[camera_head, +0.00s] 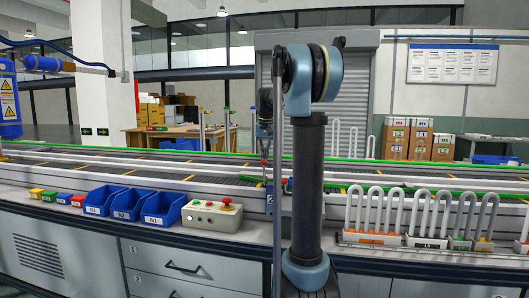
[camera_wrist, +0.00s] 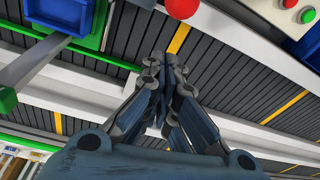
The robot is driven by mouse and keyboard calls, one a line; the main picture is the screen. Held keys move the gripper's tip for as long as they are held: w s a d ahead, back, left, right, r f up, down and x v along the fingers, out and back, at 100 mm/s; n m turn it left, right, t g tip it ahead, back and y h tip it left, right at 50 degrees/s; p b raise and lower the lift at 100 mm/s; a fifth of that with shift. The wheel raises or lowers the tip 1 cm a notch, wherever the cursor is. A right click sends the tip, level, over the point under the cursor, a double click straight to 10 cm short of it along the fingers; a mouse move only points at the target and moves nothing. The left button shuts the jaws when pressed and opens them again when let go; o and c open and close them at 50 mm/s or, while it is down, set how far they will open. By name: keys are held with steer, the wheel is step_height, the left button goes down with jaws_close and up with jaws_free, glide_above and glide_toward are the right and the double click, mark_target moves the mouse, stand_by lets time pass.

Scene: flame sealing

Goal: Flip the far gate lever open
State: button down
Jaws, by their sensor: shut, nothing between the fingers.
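My gripper (camera_wrist: 163,62) is shut and empty in the wrist view, its fingers together over the dark conveyor slats. In the head view my arm stands in front of the conveyor, and the gripper is small and partly hidden beside it. In the wrist view a green ball (camera_wrist: 8,99) shows at the left edge and a red ball (camera_wrist: 183,8) at the top edge. Both are apart from the fingers. A grey bar (camera_wrist: 32,62) runs near the green ball. I cannot tell for sure which part is the far gate lever.
The conveyor (camera_head: 90,158) runs across the scene with rails along it. Blue bins (camera_head: 164,210) and a button box (camera_head: 212,215) stand on the near counter at the left. Racks of bent glass tubes (camera_head: 372,236) stand at the right. A blue piece (camera_wrist: 75,14) is near the gripper.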

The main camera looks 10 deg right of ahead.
steer(key=shift+s+a+r, duration=0.15)
steer(key=shift+s+r, duration=0.05)
steer(key=shift+s, duration=0.55)
steer(key=shift+s+a+r, duration=0.15)
steer(key=shift+s+r, duration=0.05)
steer(key=shift+s, duration=0.55)
steer(key=shift+s, duration=0.1)
steer(key=shift+s+a+t, duration=0.2)
steer(key=shift+s+t, duration=0.05)
steer(key=shift+t, duration=0.05)
